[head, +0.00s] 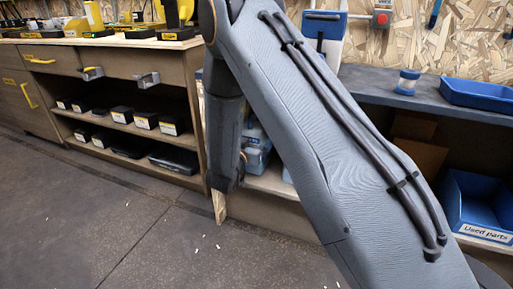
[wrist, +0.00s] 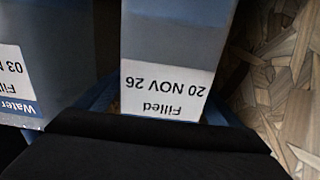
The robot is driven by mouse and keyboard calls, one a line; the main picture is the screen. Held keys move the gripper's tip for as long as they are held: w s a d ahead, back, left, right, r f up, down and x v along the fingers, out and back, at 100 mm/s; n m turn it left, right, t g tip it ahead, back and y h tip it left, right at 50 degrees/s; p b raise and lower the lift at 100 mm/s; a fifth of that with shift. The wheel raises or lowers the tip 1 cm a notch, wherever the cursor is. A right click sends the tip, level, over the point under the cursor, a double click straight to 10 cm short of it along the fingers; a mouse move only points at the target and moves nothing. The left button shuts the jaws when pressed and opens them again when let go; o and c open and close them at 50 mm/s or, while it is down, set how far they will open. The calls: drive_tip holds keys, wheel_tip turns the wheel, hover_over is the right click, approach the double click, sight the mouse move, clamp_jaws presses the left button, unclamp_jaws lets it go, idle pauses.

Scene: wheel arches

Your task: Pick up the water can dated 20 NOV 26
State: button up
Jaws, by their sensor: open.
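The water can dated 20 NOV 26 (wrist: 170,45) fills the upper middle of the wrist view. It is blue with a white label, which reads upside down as "Filled 20 NOV 26". My gripper (wrist: 150,145) shows as a dark shape across the bottom of that view, close to the can and covering what lies below the label. It is open; its fingertips are not clearly seen, and I cannot tell whether it touches the can. In the head view my arm hides most of the shelf where blue cans (head: 256,155) stand.
Another blue can (wrist: 50,45) is close on the left in the wrist view, its label partly showing "03 N". A chipboard wall (wrist: 285,75) is on the right. In the head view, a blue "Used parts" bin (head: 480,205) stands at right; the floor (head: 100,225) at left is open.

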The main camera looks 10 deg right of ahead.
drive_tip(key=shift+w+r, duration=0.1)
drive_tip(key=shift+r, duration=0.05)
drive_tip(key=c, duration=1.8)
